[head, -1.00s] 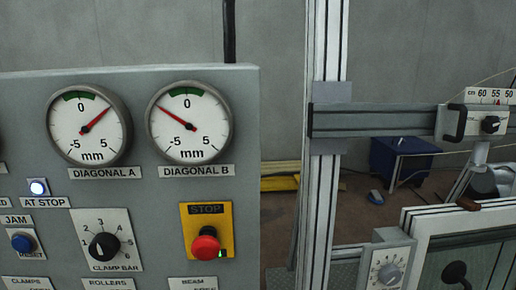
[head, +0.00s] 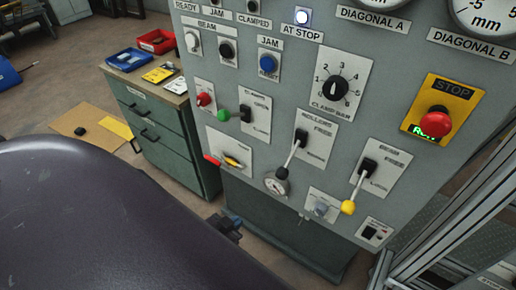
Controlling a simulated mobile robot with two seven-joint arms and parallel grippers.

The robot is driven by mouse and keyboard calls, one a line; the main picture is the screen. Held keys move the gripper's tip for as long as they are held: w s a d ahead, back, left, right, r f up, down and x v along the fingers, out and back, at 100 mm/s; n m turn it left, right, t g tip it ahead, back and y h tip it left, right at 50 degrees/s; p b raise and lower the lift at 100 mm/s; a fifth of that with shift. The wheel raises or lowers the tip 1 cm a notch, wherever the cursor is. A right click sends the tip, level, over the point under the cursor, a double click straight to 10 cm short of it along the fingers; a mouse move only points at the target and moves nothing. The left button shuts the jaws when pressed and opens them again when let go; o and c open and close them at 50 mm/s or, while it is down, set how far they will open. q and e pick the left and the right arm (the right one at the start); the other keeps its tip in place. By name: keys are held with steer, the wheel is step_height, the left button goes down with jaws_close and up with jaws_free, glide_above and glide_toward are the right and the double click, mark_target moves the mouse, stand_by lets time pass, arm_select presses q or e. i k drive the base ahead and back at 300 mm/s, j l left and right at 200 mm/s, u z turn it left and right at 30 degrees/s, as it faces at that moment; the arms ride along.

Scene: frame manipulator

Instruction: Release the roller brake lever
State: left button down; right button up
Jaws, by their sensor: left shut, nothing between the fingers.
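The roller lever (head: 291,156) is on the grey control panel, on a white plate labelled ROLLERS with FREE at its upper part. Its black pivot is at the top, and its pale rod slants down and left, away from FREE, toward a lower label too small to read. My left gripper (head: 228,228) is a small dark shape low in front of the panel, left of and below the lever and apart from it. It is shut and empty, partly hidden by my large dark arm. My right gripper is not in view.
The beam lever (head: 359,188), with a yellow knob, is right of the roller lever. A red stop button (head: 436,122) is at the upper right. A green drawer cabinet (head: 165,140) stands left of the panel.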

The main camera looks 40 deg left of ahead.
mark_target(282, 173)
steer(key=k+j, duration=0.15)
steer(key=j, duration=0.2)
steer(key=k+j, duration=0.2)
steer(key=j, duration=0.15)
steer(key=k+j+u, duration=0.1)
steer(key=j, duration=0.25)
